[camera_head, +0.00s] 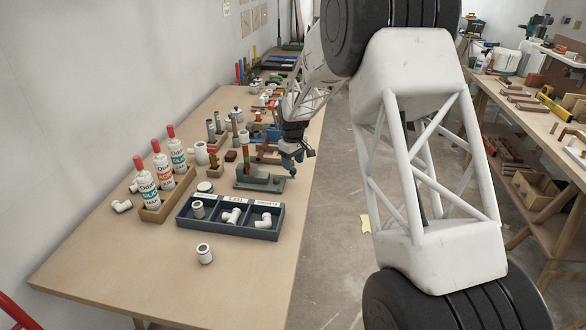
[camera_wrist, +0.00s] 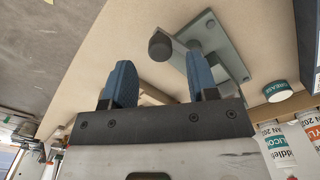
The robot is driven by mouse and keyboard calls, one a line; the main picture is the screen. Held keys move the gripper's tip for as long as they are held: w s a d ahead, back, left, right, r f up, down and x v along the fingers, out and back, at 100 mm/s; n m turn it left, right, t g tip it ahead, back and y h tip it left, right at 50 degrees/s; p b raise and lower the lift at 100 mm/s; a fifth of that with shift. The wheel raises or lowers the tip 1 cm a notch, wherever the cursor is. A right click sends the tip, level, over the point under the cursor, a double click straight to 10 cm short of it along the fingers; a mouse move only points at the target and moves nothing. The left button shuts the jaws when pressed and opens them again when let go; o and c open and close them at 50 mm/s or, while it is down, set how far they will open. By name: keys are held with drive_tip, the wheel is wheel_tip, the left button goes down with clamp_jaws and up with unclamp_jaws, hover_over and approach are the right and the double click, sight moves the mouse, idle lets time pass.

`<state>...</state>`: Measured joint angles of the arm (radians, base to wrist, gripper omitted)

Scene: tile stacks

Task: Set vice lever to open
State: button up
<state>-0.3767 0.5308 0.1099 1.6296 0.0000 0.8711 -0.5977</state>
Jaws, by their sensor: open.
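A grey-green fixture with a flat base (camera_head: 258,181) stands on the bench behind the divided tray. It is probably the vice, though I cannot be sure. In the wrist view its grey-green plate (camera_wrist: 229,62) shows at the upper middle. A short arm ending in a dark round knob (camera_wrist: 160,46), which looks like the lever, sticks out from it. My gripper (camera_head: 291,170) is just right of the fixture, pointing down. In the wrist view my gripper (camera_wrist: 160,73) has its two blue fingers apart with nothing between them. The knob appears beyond the gap. I cannot tell the lever's setting.
A dark divided tray (camera_head: 180,222) holding white pipe fittings lies in front of the fixture. Labelled bottles (camera_head: 163,170) stand in a wooden box at left. A lidded can (camera_wrist: 278,91) is close to the fixture. Tools crowd the bench behind. The front of the bench is mostly clear.

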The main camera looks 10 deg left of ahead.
sight(293, 168)
drive_tip(key=shift+f, duration=1.55)
clamp_jaws()
